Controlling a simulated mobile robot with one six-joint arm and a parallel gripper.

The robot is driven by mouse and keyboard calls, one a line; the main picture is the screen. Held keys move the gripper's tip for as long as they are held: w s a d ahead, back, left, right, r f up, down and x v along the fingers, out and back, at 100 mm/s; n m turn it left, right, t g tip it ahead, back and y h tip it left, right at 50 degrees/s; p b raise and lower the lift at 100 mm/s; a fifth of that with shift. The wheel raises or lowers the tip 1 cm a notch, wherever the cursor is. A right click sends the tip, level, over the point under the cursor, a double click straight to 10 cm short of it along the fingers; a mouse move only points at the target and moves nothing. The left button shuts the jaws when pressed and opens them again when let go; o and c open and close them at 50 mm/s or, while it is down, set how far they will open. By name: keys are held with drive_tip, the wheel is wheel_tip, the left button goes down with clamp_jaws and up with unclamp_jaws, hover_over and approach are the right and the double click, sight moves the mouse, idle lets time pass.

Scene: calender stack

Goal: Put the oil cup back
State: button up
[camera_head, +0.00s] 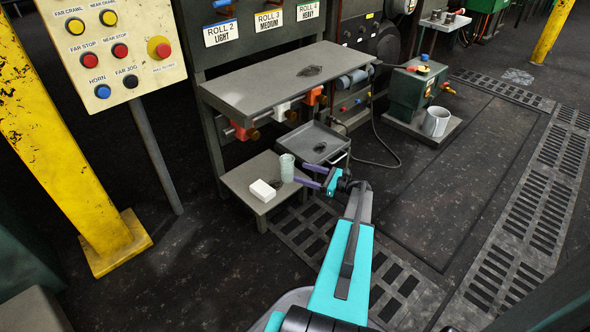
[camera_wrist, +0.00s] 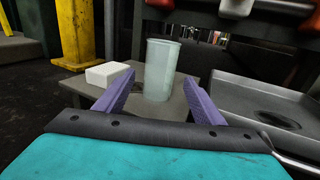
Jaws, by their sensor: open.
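A pale green, see-through cup (camera_head: 287,168), likely the oil cup, stands upright on a low grey side table (camera_head: 238,181). It also shows in the wrist view (camera_wrist: 161,70), in the middle. My gripper (camera_head: 302,173) is open, with its purple fingers pointing at the cup from the right in the head view. In the wrist view the fingers flank the lower part of the cup. I cannot tell whether the cup is just past the fingertips or between them. I see no grip on it.
A white box (camera_head: 262,190) sits on the side table beside the cup. A metal tray (camera_head: 313,142) is close by, under a grey bench (camera_head: 290,78). A grey mug-like container (camera_head: 437,121) stands far right by a green pump unit (camera_head: 413,90). The right floor is clear.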

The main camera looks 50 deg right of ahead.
drive_tip(key=shift+p+v, duration=0.45)
drive_tip(key=shift+v, duration=1.5)
